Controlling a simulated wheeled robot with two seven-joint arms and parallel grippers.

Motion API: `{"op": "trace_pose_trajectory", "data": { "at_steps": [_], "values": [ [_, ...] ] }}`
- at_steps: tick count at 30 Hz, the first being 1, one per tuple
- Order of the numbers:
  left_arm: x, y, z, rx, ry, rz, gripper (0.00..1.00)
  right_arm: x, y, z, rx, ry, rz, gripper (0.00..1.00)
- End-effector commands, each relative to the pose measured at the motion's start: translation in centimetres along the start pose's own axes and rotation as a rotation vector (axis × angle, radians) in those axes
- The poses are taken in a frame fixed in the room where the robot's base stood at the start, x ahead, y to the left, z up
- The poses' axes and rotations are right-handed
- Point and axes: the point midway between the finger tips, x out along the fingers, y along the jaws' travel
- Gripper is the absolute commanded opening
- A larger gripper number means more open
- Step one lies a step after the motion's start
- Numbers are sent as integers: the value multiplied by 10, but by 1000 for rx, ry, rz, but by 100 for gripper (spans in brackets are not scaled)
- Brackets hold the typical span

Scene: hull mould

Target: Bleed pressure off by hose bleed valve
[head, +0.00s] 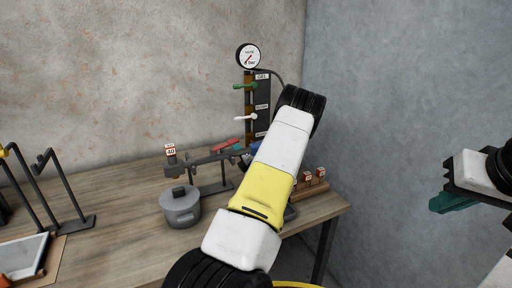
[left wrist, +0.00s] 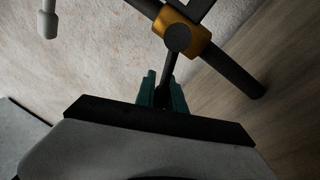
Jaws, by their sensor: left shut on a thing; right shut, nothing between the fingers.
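My left gripper (left wrist: 162,92) has its teal fingers closed on a thin dark lever (left wrist: 170,68) in the left wrist view. The lever runs up to a round dark knob (left wrist: 177,38) on a brass-coloured collar (left wrist: 202,44) around a dark pipe (left wrist: 236,73). In the head view my left forearm hides this gripper and what it holds. A pressure gauge (head: 248,56) tops a labelled panel (head: 262,95) with a green lever (head: 245,86) and a white lever (head: 245,118). A red lever (head: 226,145) sits lower. My right gripper (head: 445,203) is shut and empty at the right.
A grey lidded pot (head: 180,209) stands on the wooden table (head: 125,235), near a dark pipe on a stand and a tag marked 80 (head: 171,152). Red labelled blocks (head: 308,175) sit at the table's right end. Dark bent stands (head: 65,193) are at the left.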

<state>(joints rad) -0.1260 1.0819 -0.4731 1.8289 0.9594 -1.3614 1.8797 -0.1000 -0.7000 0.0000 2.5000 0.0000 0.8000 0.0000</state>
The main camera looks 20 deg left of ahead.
Motion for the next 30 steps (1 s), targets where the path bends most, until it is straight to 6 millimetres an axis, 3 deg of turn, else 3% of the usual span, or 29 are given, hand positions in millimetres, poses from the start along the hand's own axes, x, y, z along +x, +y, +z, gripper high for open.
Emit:
{"op": "trace_pose_trajectory", "data": {
  "at_steps": [8, 18, 28, 29, 30],
  "values": [
    [0, 1, 0, 22, -4, 1, 0, 0, 0, 0, 0, 0, 0, 0],
    [3, 22, 6, 331, -66, 31, 0, 0, 0, 0, 0, 0, 0, 0],
    [3, 23, 7, 358, -72, 35, 0, 0, 0, 0, 0, 0, 0, 0],
    [3, 23, 7, 358, -72, 35, 18, 0, 0, 0, 0, 0, 0, 0],
    [3, 23, 7, 358, -72, 35, 26, 0, 0, 0, 0, 0, 0, 0]
  ]
}}
